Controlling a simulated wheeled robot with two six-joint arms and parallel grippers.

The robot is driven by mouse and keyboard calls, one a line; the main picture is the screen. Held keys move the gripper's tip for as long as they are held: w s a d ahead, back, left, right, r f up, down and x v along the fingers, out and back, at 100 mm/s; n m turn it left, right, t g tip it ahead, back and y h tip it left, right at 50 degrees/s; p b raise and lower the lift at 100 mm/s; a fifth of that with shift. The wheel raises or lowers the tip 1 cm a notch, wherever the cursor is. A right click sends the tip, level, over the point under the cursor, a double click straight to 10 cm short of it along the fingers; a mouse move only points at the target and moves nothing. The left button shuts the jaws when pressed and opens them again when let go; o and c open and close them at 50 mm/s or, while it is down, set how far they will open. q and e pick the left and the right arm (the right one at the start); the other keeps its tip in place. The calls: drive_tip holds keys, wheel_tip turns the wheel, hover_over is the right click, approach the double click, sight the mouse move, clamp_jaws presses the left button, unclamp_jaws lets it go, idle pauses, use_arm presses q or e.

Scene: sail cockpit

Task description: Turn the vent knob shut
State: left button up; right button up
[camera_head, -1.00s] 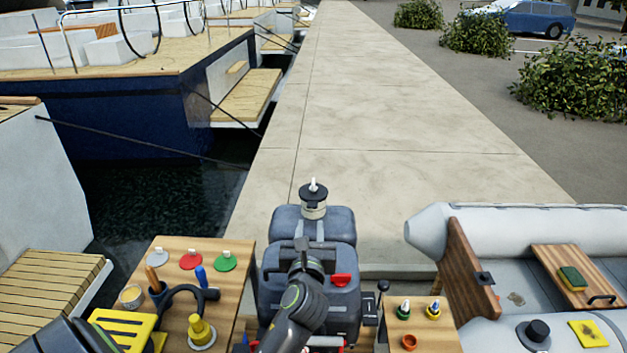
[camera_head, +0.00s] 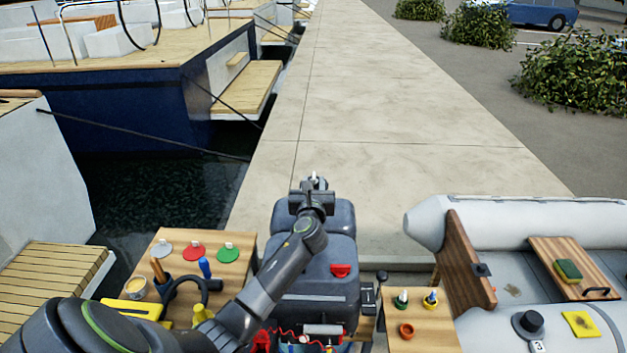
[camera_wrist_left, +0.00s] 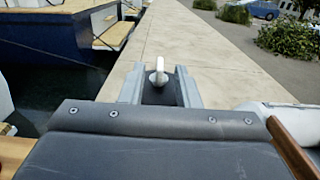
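The vent knob (camera_head: 315,181) is a small white upright piece on a black cap, at the far end of the dark grey box. My left gripper (camera_head: 312,194) is over that end of the box and hides most of the cap. In the left wrist view the knob (camera_wrist_left: 158,76) stands between my two grey fingers (camera_wrist_left: 158,88), with a gap on each side. The fingers are open and do not visibly touch it. My right gripper is not in view.
A wooden table (camera_head: 232,258) with coloured discs and tools stands at left. A smaller wooden stand (camera_head: 425,335) and a grey inflatable boat (camera_head: 540,215) are at right. Dark water (camera_head: 165,195) lies at left; the concrete dock (camera_head: 400,150) beyond is clear.

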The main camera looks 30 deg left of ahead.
use_arm(q)
drive_tip(key=shift+w+a, duration=0.35)
drive_tip(key=shift+w, duration=0.3)
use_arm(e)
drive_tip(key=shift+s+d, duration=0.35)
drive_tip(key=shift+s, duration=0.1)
use_arm(q)
clamp_jaws()
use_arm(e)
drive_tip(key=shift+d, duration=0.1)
use_arm(q)
drive_tip(key=shift+a, duration=0.1)
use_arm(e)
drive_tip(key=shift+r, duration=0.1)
